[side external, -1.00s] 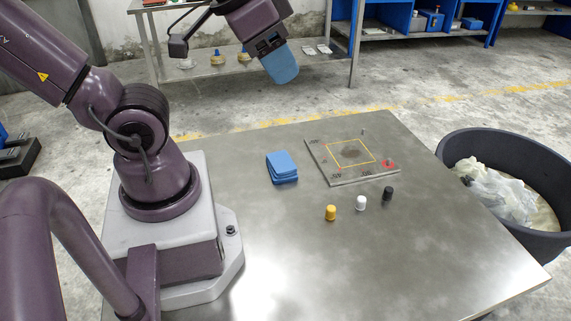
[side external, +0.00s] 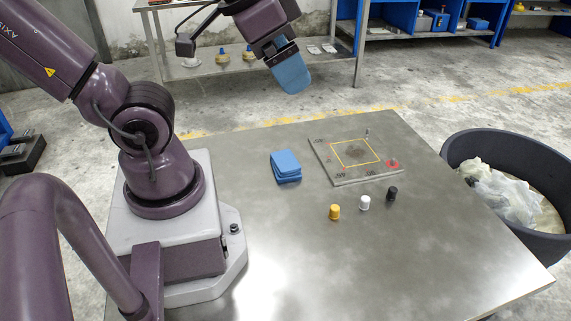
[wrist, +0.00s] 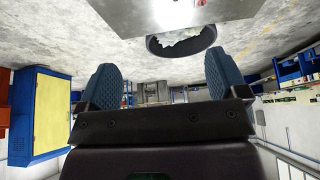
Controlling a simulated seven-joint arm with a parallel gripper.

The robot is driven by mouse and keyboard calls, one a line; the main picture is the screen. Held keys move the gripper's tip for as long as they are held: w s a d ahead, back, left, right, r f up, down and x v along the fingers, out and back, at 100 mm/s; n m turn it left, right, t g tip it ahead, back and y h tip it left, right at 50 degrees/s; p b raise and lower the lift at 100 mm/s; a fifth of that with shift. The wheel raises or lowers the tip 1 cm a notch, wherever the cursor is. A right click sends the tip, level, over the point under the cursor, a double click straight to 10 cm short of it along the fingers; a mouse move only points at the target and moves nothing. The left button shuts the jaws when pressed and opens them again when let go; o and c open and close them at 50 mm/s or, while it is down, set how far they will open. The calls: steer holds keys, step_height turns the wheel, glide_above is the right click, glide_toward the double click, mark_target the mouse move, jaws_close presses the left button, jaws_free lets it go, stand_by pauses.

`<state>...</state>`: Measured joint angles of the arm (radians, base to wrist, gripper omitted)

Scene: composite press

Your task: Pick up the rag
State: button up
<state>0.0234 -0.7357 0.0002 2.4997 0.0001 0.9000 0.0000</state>
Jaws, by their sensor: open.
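The rag appears to be the blue folded stack (side external: 286,167) on the metal table, left of the marked plate. My gripper (side external: 292,80) is high above the far side of the table, well away from the stack. Its wide blue fingers overlap in the side view. In the wrist view my gripper (wrist: 162,68) shows its two blue textured fingers spread apart with nothing between them. The stack cannot be made out in the wrist view.
The plate (side external: 327,155) with a yellow square and small posts lies right of the stack. Yellow (side external: 334,212), white (side external: 364,203) and black (side external: 391,194) capped pieces stand in front of it. A black bin (side external: 460,150) with plastic bags stands beyond the table's right edge.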

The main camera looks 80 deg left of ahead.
step_height(320, 180, down, 12)
steer(key=w+d+r+n+g+h, duration=0.1)
steer(key=w+n+g+h, duration=0.1)
steer(key=g, duration=0.4)
steer(key=n+y, duration=0.7)
steer(key=n, duration=1)
glide_toward(284, 158)
steer(key=f, duration=0.1)
steer(key=a+f, duration=0.1)
steer(key=s+f, duration=0.1)
steer(key=shift+a+f+h, duration=0.15)
steer(key=shift+a+h, duration=0.15)
steer(key=shift+w+a+f, duration=0.15)
steer(key=shift+a+f, duration=0.05)
steer(key=shift+f, duration=0.3)
steer(key=shift+w+x, duration=0.15)
steer(key=shift+x, duration=1.2)
steer(key=shift+w+x, duration=0.2)
steer(key=shift+x, duration=1.1)
steer(key=shift+a, duration=0.1)
steer(key=shift+c, duration=0.4)
